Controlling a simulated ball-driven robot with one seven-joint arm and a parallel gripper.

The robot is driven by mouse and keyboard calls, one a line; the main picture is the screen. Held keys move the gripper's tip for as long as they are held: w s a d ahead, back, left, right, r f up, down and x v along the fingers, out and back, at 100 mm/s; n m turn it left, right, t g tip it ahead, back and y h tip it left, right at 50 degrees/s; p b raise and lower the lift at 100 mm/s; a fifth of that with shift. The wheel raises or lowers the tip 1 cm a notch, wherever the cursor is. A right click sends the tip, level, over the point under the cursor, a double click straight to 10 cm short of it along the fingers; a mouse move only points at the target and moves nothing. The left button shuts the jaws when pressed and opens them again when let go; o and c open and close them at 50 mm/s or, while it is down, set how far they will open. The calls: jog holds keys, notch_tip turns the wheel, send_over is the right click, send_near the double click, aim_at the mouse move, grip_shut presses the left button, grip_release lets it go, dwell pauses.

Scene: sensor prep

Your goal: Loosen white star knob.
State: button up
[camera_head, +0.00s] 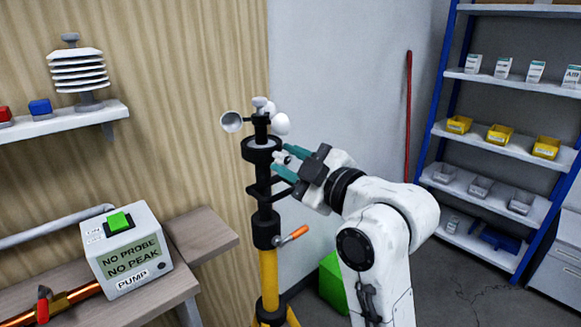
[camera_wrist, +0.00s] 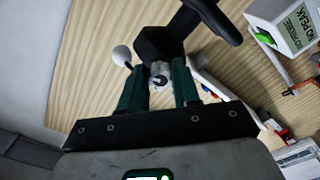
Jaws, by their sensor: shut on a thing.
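The white star knob (camera_head: 282,157) is on the side of the black collar at the top of a yellow and black tripod mast (camera_head: 264,190). My gripper (camera_head: 281,159) reaches it from the right, with one teal finger above and one below. In the wrist view the knob (camera_wrist: 160,71) shows small and pale between the two teal fingertips of my gripper (camera_wrist: 159,76), in front of the black collar (camera_wrist: 162,45). The fingers are shut on the knob, and their tips hide part of its edge.
A cup anemometer (camera_head: 260,112) tops the mast. An orange-handled lever (camera_head: 292,235) sticks out below my gripper. A pump box (camera_head: 128,255) stands on the bench at left. A blue-framed shelf rack (camera_head: 490,140) stands at right.

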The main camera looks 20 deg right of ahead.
jog(key=n+b, duration=0.1)
jog(key=n, duration=0.2)
jog(key=shift+f+n+b, duration=0.1)
jog(key=shift+n+b, duration=0.3)
jog(key=n+b, duration=0.2)
jog(key=n, duration=0.1)
jog(key=shift+n, duration=0.3)
jog(key=n+b, duration=0.2)
jog(key=n, duration=0.1)
jog(key=shift+n+b, duration=0.3)
jog(key=shift+b, duration=0.05)
jog(key=shift+n+b, duration=1.15)
jog(key=shift+n, duration=0.45)
jog(key=shift+a, duration=0.1)
jog(key=o, duration=1.1)
jog(key=shift+c, duration=0.2)
jog(key=shift+r, duration=0.2)
